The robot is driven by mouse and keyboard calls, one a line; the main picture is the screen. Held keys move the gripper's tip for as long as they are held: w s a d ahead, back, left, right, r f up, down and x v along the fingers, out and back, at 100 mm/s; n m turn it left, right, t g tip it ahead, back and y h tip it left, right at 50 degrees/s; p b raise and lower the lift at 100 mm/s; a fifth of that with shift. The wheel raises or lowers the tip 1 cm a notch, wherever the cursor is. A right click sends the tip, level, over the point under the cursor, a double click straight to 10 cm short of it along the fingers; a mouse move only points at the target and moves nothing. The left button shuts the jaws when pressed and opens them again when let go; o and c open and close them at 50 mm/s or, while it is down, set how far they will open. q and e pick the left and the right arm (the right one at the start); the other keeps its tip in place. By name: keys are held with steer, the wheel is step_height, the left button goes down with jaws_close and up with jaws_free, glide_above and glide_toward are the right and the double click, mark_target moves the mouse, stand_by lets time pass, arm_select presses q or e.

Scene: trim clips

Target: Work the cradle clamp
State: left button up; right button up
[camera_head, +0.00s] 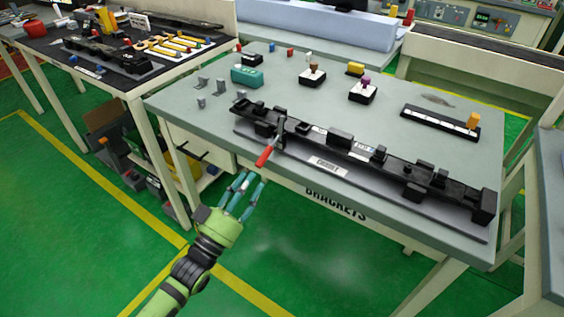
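A long black cradle fixture (340,139) lies along the front edge of the grey table. A clamp (281,127) near its left end has a red handle (265,156) that points down and toward me, past the table's front edge. My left gripper (243,190), green with teal fingers, is in front of the table, just below and left of the red handle. Its fingers are apart with nothing visible between them, and it appears clear of the handle. My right gripper is out of view.
The grey table (390,120) also holds a teal box (246,76), small bases with coloured knobs (313,76), a black strip with an orange piece (440,122) and small grey brackets (204,83). A dark-topped table (120,70) stands at left. The green floor in front is clear.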

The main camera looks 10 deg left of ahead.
mark_target(263, 156)
arm_select(q)
steer(key=x, duration=0.3)
steer(key=r+p+x, duration=0.1)
steer(key=x, duration=0.2)
steer(key=shift+w, duration=0.1)
steer(key=shift+w+d, duration=0.1)
steer(key=shift+w, duration=0.2)
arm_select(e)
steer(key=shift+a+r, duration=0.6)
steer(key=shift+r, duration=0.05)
arm_select(q)
jaws_close()
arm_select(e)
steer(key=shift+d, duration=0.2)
